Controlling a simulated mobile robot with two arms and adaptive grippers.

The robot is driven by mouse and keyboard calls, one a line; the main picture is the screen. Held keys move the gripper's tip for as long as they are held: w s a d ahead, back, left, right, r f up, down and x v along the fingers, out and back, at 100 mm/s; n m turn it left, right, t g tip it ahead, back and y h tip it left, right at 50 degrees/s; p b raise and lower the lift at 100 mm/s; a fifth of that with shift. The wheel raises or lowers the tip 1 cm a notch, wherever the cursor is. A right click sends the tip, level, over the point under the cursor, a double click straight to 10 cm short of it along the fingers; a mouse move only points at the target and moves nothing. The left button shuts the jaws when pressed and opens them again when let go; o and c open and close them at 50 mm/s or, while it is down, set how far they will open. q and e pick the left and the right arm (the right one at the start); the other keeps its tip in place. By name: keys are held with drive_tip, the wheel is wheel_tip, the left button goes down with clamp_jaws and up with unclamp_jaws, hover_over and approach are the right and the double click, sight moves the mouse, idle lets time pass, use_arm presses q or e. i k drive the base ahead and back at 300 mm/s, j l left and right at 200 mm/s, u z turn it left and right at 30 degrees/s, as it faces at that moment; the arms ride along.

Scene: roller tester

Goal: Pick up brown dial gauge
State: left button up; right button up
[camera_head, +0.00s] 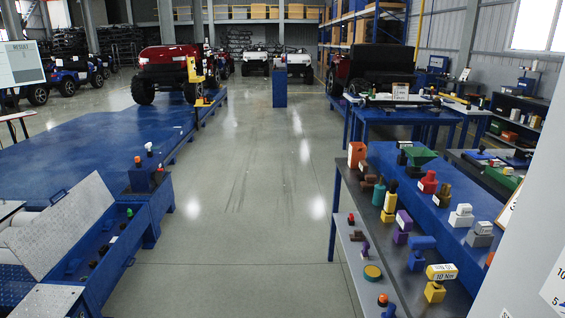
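Neither of my grippers is in view. Several small coloured devices stand on the blue and dark bench (440,215) at the right. Two brown ones show among them: a low brown piece (369,178) behind the teal one, near the bench's left edge, and an upright brown piece (443,195) beside a red one (429,182). Both are too small to tell which, if either, is the brown dial gauge. No dial face can be made out on them.
A clear grey floor aisle (265,190) runs up the middle. A blue platform (90,140) and a roller bed with raised metal plates (65,225) lie at the left. A pale panel (530,235) blocks the near right. A blue table (410,115) stands farther back.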

sight(363, 165)
drive_tip(key=i+j+z, duration=0.1)
drive_tip(key=i+z, duration=0.35)
drive_tip(key=i+j+z, duration=0.45)
drive_tip(key=i, duration=0.15)
drive_tip(key=i+j+z, duration=0.45)
drive_tip(key=l, duration=0.1)
